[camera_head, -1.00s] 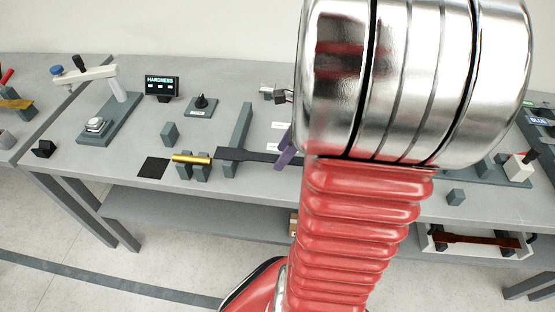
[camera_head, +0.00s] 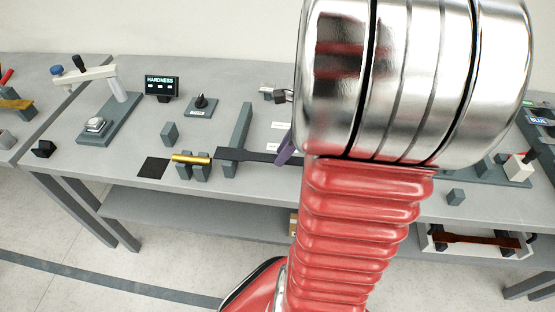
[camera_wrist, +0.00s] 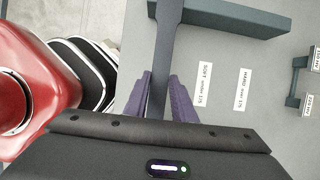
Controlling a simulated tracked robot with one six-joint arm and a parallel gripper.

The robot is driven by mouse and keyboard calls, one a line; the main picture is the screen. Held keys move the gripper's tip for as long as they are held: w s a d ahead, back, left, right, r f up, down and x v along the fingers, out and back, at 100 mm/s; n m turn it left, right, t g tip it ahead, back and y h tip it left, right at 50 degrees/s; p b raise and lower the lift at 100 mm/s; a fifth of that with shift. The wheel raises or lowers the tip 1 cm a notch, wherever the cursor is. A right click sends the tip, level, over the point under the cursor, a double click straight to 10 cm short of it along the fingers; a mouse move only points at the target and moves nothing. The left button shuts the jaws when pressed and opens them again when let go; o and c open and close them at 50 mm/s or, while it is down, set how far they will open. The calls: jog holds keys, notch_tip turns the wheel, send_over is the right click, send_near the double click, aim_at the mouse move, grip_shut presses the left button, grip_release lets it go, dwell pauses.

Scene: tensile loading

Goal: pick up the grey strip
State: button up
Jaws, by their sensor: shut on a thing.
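The grey strip (camera_head: 250,155) is a dark flat bar with a wider end. In the wrist view the strip (camera_wrist: 165,55) runs from the top down between the two purple fingers of my gripper (camera_wrist: 160,92). The fingers are shut on the strip, one on each side. In the head view only a bit of a purple finger (camera_head: 284,149) shows beside my arm.
A gold cylinder (camera_head: 191,159) rests on small grey blocks left of the strip, near a black square (camera_head: 153,167). A hardness display (camera_head: 161,87), a knob box (camera_head: 201,106) and a lever press (camera_head: 108,112) stand further left. White labels (camera_wrist: 203,84) lie beside the strip.

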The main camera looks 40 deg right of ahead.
grip_shut()
jog(key=shift+r, duration=0.1)
notch_tip(320, 180, up, 10)
dwell(0.7)
dwell(0.6)
